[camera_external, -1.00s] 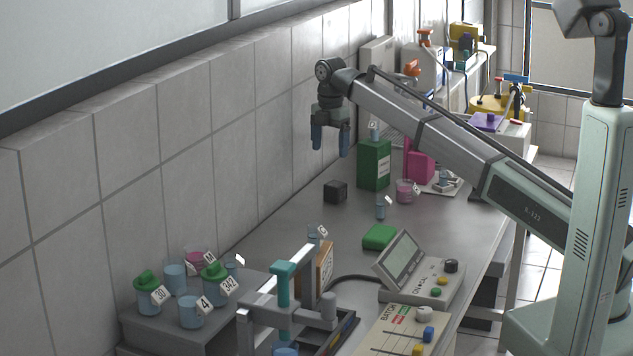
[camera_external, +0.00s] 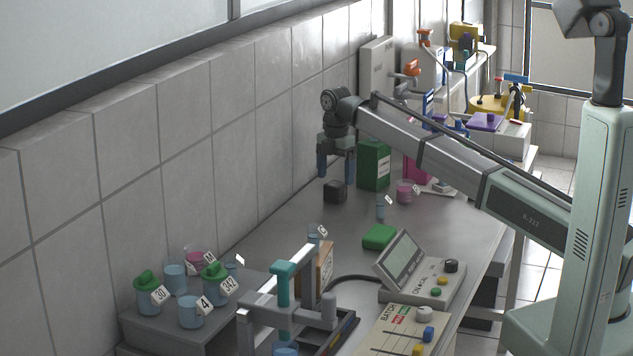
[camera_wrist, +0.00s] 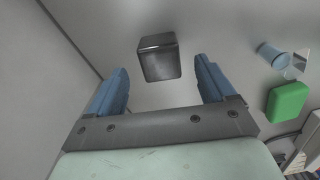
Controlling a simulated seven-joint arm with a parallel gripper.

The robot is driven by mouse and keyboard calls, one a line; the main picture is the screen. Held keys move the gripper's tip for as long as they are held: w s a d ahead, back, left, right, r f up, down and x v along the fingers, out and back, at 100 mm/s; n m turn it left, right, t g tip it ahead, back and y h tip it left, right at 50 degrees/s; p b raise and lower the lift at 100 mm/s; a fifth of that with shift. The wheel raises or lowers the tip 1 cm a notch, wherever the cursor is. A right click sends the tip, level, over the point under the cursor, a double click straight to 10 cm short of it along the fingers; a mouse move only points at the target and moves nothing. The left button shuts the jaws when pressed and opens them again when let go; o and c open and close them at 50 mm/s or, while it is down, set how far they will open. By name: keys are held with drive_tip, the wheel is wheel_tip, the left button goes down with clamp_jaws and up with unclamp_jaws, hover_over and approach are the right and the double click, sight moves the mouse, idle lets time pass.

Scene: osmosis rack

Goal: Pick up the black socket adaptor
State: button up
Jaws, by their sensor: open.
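The black socket adaptor is a small dark cube (camera_external: 335,191) on the grey bench near the tiled wall. In the wrist view the cube (camera_wrist: 159,57) lies just beyond the gap between my fingertips, roughly centred between them. My gripper (camera_external: 336,172) points down over the cube, with its blue fingers open and empty. In the wrist view my gripper (camera_wrist: 160,80) shows its two fingers wide apart, one on each side of the cube's line. The fingertips look close to the cube's height, but I cannot tell the exact gap.
A green box (camera_external: 374,165) stands behind the cube. A pink beaker (camera_external: 405,191), a small blue vial (camera_external: 381,207) and a flat green block (camera_external: 379,237) are to the right. The tiled wall (camera_external: 258,150) is close on the left. Bench around the cube is clear.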

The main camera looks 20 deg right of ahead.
sight(335, 184)
wheel_tip(335, 184, down, 5)
drive_tip(key=shift+r, duration=0.1)
drive_tip(key=c, duration=1.1)
